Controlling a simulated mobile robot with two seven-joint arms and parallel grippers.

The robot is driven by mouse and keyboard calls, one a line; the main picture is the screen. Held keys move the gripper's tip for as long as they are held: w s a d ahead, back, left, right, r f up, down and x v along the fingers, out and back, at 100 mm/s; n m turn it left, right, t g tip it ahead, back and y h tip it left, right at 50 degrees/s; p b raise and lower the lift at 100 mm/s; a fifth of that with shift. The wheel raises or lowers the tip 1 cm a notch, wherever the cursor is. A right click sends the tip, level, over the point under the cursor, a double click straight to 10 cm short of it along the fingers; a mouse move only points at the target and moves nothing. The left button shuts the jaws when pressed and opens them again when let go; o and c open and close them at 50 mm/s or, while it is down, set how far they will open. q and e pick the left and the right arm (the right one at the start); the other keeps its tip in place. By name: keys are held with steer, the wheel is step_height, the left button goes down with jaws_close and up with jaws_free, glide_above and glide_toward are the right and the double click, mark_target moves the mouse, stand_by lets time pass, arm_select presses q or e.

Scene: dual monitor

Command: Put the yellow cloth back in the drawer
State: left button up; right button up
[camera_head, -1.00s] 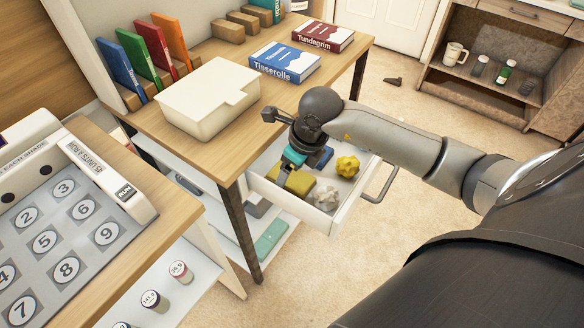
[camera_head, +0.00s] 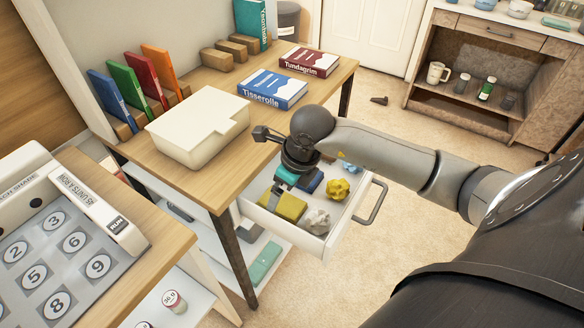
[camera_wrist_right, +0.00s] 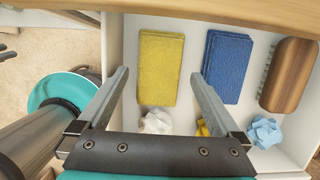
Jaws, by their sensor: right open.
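The yellow cloth (camera_head: 291,207) lies flat in the open white drawer (camera_head: 312,244), at its left side in the head view. In the right wrist view the yellow cloth (camera_wrist_right: 160,66) is a folded rectangle against the drawer's pale floor. My right gripper (camera_head: 284,184) is over the drawer, above the cloth. In the wrist view the right gripper (camera_wrist_right: 159,76) is open, with its fingers apart on either side of the cloth and nothing held. My left gripper is not in view.
The drawer also holds a blue cloth (camera_wrist_right: 228,66), a brown brush (camera_wrist_right: 290,75) and crumpled white (camera_wrist_right: 156,121), yellow (camera_head: 338,189) and light-blue (camera_wrist_right: 264,132) pieces. The drawer handle (camera_head: 373,204) sticks out at the right. A desk with a cream box (camera_head: 198,130) stands above the drawer.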

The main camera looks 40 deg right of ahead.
mark_target(292, 207)
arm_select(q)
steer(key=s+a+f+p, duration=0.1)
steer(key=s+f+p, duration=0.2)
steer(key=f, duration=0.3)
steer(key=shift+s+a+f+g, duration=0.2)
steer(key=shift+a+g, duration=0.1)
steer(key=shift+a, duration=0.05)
arm_select(e)
steer(key=v, duration=0.9)
steer(key=shift+r, duration=0.4)
